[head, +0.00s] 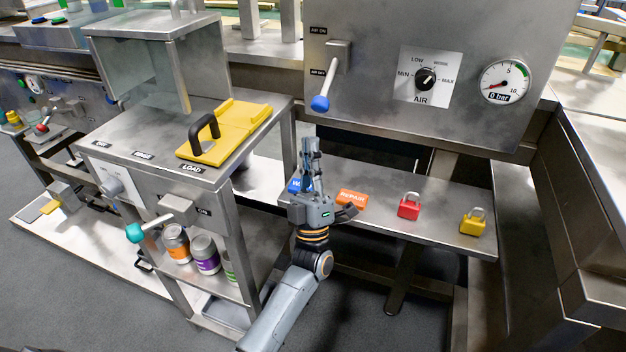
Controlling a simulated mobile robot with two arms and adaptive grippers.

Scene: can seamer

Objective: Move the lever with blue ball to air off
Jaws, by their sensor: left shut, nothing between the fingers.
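The lever with the blue ball (320,103) is on the left of the grey steel panel. Its handle slants down from the pivot, and the ball hangs just below the AIR OFF label (317,72). The AIR ON label (318,30) is higher up, beside the pivot. My left gripper (311,150) points up below the ball, with a visible gap between them. Its fingers are together and hold nothing. My right gripper is not in view.
The pressure gauge (505,82) shows 0 bar, right of the air knob (425,80). A machine with a yellow plate (222,135) stands left.

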